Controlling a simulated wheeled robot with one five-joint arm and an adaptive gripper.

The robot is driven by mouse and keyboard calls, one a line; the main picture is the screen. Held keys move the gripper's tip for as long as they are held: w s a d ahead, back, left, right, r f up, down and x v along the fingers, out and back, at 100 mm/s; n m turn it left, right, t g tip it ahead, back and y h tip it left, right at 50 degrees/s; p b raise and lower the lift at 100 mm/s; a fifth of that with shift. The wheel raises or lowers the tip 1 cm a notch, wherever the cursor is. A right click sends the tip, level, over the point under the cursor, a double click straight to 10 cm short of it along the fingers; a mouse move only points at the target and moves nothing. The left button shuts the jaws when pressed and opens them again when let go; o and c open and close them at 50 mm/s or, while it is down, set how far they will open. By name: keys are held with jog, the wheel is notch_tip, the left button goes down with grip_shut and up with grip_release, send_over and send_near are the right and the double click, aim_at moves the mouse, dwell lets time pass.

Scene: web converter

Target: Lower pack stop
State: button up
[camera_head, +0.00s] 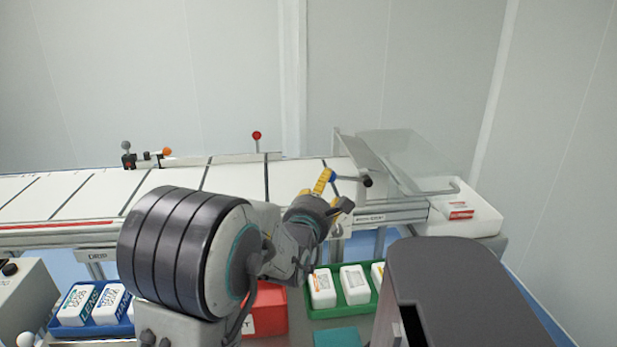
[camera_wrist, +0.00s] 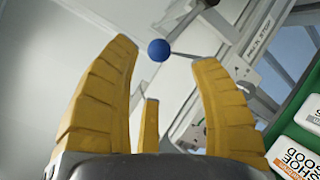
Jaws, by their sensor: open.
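A blue ball knob (camera_wrist: 159,50) on a thin rod shows in the wrist view between the tips of my gripper (camera_wrist: 165,56), touching neither finger. The rod runs right from the knob and passes behind the right finger. A label reading "PACK STOP" (camera_wrist: 257,41) is on the metal frame to the right. In the head view the blue knob (camera_head: 332,177) is beside the yellow fingers of my gripper (camera_head: 322,184), at the conveyor's right end. My gripper is open and empty; whether the knob lies within finger depth is unclear.
The conveyor belt (camera_head: 90,190) runs left. A clear cover (camera_head: 415,155) slopes over its right end, above a white tray (camera_head: 485,222) with a red-labelled pack. A green crate (camera_head: 318,315), a blue crate (camera_head: 65,331) and a red bin (camera_head: 270,312) stand in front.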

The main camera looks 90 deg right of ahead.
jog(key=shift+p+x, duration=0.5)
jog(key=shift+x, duration=3.2)
jog(key=shift+c, duration=0.3)
jog(key=shift+r, duration=0.1)
grip_shut()
